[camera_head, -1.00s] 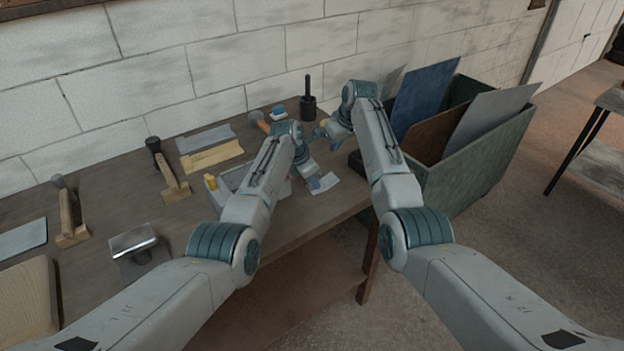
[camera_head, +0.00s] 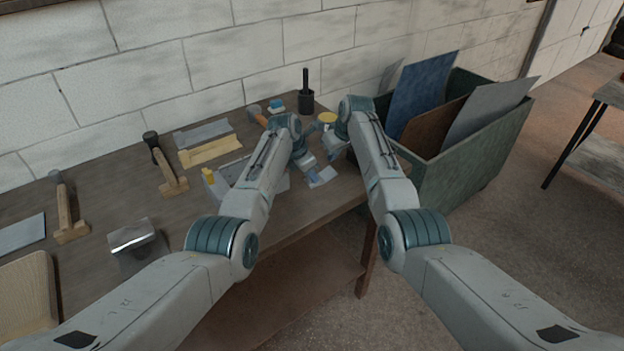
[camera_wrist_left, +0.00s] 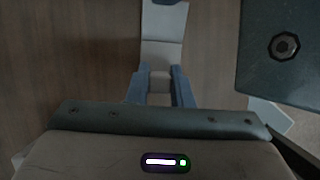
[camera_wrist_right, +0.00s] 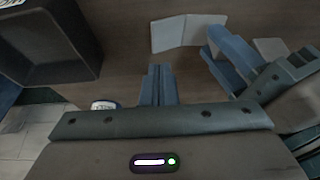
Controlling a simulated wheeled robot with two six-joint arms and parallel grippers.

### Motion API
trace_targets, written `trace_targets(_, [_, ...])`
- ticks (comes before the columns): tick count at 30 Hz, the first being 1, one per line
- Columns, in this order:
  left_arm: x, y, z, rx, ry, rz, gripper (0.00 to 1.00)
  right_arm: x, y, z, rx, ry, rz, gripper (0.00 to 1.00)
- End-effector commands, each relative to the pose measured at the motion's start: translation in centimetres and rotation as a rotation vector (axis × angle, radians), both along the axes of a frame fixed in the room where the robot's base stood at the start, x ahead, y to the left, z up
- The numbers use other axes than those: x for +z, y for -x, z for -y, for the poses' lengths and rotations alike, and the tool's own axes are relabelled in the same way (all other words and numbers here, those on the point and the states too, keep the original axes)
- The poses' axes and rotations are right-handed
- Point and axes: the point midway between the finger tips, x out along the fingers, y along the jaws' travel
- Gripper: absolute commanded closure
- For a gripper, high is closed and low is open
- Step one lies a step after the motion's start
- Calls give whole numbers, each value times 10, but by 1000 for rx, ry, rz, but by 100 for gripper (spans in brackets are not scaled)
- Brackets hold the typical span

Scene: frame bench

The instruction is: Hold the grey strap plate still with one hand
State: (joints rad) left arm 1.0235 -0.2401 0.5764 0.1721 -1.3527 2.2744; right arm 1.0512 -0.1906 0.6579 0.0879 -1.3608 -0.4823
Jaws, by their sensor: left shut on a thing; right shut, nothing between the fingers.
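The grey strap plate (camera_head: 322,177) lies near the bench's front edge in the head view, partly behind my left arm. In the left wrist view, a pale grey strip (camera_wrist_left: 163,42) runs away from my left gripper (camera_wrist_left: 159,88), whose blue fingers are shut on it. In the right wrist view, a creased flat grey piece (camera_wrist_right: 187,34) lies beside my left gripper's fingers. My right gripper (camera_wrist_right: 158,84) is shut and empty above the bench, a little apart from the plate. In the head view, it (camera_head: 335,150) is just beyond and right of my left gripper (camera_head: 310,165).
A dark open box (camera_wrist_right: 52,45) is left of my right gripper in its wrist view. Hammers (camera_head: 168,172), wooden strips (camera_head: 210,150) and a yellow-topped tin (camera_head: 327,118) lie on the bench (camera_head: 100,190). A green crate (camera_head: 470,165) of sheets stands at the right.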

Motion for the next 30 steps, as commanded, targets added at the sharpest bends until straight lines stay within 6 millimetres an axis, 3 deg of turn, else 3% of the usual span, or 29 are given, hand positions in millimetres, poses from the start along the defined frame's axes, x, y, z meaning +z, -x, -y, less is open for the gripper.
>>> trace_targets(9, [0,0,0,0,0,1,100,-24,0,0,0,0,0,100])
trace_targets(30, [0,0,0,0,0,0,100,-25,-1,0,0,-1,1,100])
